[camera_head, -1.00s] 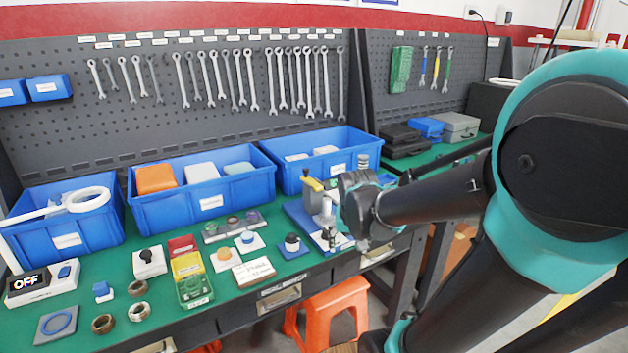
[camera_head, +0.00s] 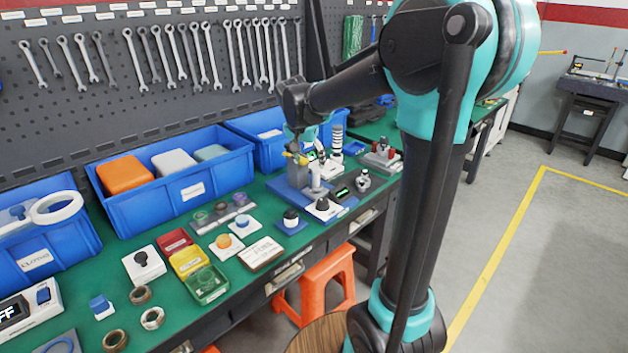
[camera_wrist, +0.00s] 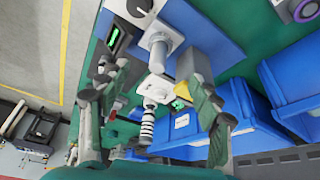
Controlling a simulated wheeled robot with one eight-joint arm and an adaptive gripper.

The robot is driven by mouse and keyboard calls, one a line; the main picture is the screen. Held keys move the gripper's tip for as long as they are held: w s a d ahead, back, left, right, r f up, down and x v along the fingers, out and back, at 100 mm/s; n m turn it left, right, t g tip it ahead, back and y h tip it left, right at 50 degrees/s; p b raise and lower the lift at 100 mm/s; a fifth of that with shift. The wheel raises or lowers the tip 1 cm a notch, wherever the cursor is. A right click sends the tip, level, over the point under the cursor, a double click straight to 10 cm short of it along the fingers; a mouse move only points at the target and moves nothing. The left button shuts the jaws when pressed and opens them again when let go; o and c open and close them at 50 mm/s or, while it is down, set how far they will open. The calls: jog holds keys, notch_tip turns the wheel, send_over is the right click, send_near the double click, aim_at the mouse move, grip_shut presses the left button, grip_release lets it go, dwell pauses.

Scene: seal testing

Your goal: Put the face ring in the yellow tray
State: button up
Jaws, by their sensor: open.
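The yellow tray (camera_head: 187,262) stands on the green bench between a red tray (camera_head: 175,242) and a green tray (camera_head: 207,284). I cannot tell for sure which part is the face ring; small rings sit on a grey strip (camera_head: 222,213), and several loose rings lie at the front left, one of them pale (camera_head: 152,318). My gripper (camera_head: 303,150) is above the blue test fixture (camera_head: 290,190), well right of the yellow tray. In the wrist view my gripper (camera_wrist: 148,95) has its fingers wide apart, with nothing held. The fixture's metal post (camera_wrist: 160,48) shows beyond them.
A striped black-and-white stack (camera_head: 337,138) stands close behind the fixture. Blue bins (camera_head: 180,205) line the back of the bench below the wrench board. A labelled block (camera_head: 261,253) and small knobs stand between fixture and trays. An orange stool (camera_head: 328,280) is below the front edge.

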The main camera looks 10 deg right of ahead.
aim_at(314, 179)
jog(key=x, duration=1.3)
jog(key=c, duration=1.3)
